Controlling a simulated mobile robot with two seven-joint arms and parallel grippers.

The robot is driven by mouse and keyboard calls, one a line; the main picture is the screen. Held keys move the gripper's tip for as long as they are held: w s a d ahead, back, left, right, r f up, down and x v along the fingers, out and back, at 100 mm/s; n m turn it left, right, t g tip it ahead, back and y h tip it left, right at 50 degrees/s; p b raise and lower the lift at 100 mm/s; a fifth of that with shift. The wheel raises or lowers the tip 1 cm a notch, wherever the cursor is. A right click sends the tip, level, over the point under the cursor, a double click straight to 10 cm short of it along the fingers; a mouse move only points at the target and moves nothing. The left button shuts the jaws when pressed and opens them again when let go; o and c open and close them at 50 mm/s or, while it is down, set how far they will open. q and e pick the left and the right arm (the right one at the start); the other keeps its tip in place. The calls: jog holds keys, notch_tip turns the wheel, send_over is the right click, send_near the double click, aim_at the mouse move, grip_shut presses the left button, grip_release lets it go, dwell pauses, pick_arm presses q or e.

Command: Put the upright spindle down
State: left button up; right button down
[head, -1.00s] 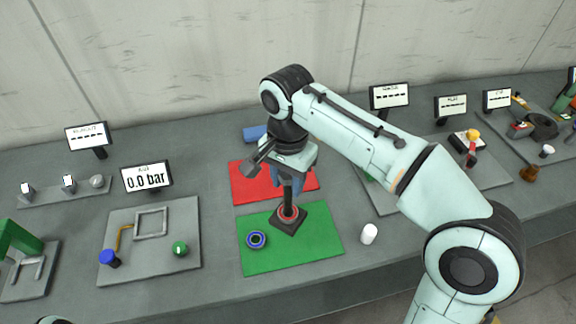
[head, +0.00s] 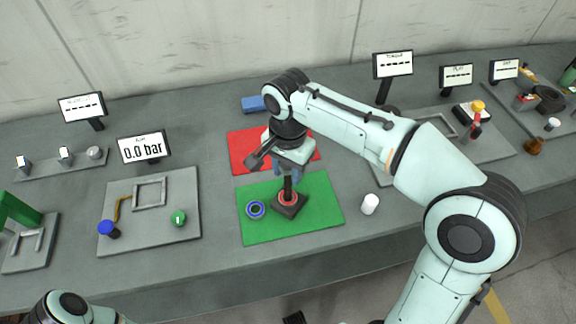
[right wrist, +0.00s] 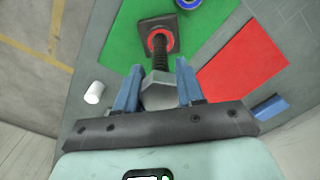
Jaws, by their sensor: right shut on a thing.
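The upright spindle (head: 288,186) is a dark threaded rod standing on a square dark base (head: 276,207) with a red ring around its foot. My right gripper (head: 288,173) is shut on its upper end from above. In the right wrist view, the spindle's grey head (right wrist: 160,96) sits between the blue fingers of my right gripper (right wrist: 158,70). The base is over the green mat (head: 315,225), at or very near its surface; I cannot tell whether it touches. My left gripper is out of view; only part of my left arm shows at bottom left.
A blue ring (head: 256,210) lies left of the base on the green mat. A red mat (head: 245,150) is behind, with a blue block (head: 253,104) beyond it. A white cylinder (head: 370,204) stands to the right. The mat's front part is bare.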

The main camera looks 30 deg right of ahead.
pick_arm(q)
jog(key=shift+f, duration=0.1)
pick_arm(e)
jog(key=c, duration=1.1)
grip_release()
jog(key=shift+f, duration=0.2)
jog(key=o, duration=0.4)
jog(key=shift+r, duration=0.1)
notch_tip(320, 180, up, 12)
jog(key=p, duration=0.3)
jog(key=shift+r, duration=0.15)
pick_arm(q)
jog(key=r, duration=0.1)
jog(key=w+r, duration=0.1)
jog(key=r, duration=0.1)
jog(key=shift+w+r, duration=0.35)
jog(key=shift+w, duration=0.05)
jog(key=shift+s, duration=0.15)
pick_arm(e)
jog(key=shift+s, duration=0.1)
